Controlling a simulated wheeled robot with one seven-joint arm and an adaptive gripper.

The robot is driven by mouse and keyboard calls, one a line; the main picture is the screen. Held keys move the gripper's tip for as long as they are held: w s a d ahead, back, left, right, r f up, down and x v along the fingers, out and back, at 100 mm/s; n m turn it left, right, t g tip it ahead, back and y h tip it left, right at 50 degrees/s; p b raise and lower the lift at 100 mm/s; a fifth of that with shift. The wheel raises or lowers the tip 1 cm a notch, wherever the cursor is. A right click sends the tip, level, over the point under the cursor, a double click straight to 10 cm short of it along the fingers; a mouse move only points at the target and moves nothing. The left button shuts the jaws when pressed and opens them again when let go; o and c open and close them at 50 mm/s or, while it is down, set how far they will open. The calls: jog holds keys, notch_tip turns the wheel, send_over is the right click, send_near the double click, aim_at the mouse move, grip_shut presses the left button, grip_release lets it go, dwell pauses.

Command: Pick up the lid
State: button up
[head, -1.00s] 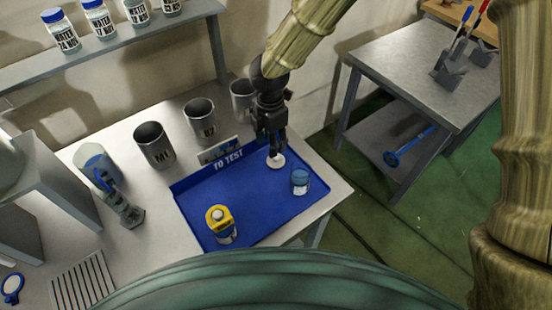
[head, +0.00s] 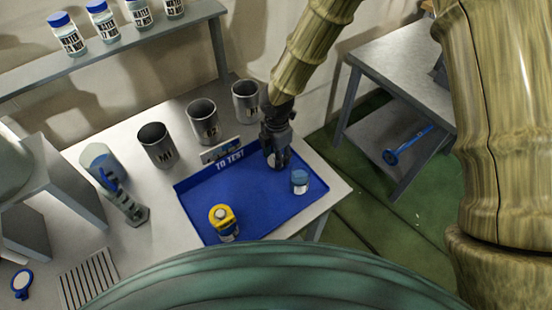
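The lid (head: 273,163) is a small pale disc on the blue "TO TEST" tray (head: 205,192), near its back right. Only part of it shows, as my gripper (head: 277,166) covers the rest. My gripper points down with its fingertips right at the lid. I cannot tell whether the fingers are apart around it or closed on it. A small blue jar (head: 300,183) stands on the tray just right of and in front of the lid.
A yellow-topped container (head: 223,222) stands at the tray's front. Metal cups (head: 155,145) line the back of the table, one close to my arm. A blue-handled tool (head: 125,198) stands left of the tray. The tray's middle is clear.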

grip_shut()
jog(key=shift+r, duration=0.15)
